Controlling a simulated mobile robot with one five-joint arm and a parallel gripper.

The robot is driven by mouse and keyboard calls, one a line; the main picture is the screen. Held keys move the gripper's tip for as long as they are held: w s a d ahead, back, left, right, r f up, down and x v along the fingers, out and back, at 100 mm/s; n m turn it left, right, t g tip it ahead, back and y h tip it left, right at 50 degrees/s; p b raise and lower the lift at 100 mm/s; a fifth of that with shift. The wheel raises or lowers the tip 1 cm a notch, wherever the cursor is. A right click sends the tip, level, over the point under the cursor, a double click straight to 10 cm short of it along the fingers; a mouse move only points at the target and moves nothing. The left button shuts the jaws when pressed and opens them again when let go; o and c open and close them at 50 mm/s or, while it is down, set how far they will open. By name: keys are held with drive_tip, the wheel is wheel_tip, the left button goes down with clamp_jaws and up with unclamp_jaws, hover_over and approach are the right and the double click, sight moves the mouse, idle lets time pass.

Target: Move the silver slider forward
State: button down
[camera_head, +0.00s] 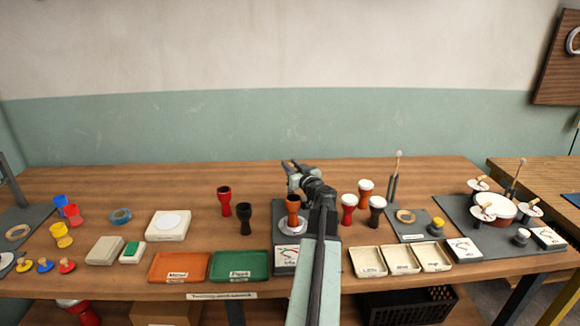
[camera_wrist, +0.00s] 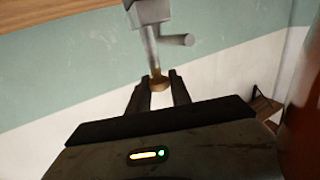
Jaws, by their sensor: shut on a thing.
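In the wrist view, the silver slider (camera_wrist: 150,15) is a grey metal block with a thin stem below it and a short rod sticking out to the right. A small brass-coloured tip (camera_wrist: 159,84) at the stem's lower end sits between the dark fingers of my gripper (camera_wrist: 158,92), which is shut on it. In the head view, my gripper (camera_head: 290,166) is over the rear of the dark stand (camera_head: 285,262), above and behind an orange goblet drum (camera_head: 292,203) on a white disc. My arm and gripper hide the slider there.
Red (camera_head: 224,200) and black (camera_head: 244,217) goblet shells stand left of the stand. White-topped drums (camera_head: 366,190) stand to the right. Orange (camera_head: 178,268) and green (camera_head: 240,265) trays lie front left, cream trays (camera_head: 368,262) front right. The table's rear left is clear.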

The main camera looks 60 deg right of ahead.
idle(0.3)
drive_tip(key=s+a, duration=0.1)
drive_tip(key=a, duration=0.1)
drive_tip(key=s+a, duration=0.2)
drive_tip(key=shift+f, duration=0.1)
drive_tip(key=shift+w, duration=0.1)
drive_tip(key=c, duration=1.2)
unclamp_jaws()
drive_tip(key=shift+c, duration=0.2)
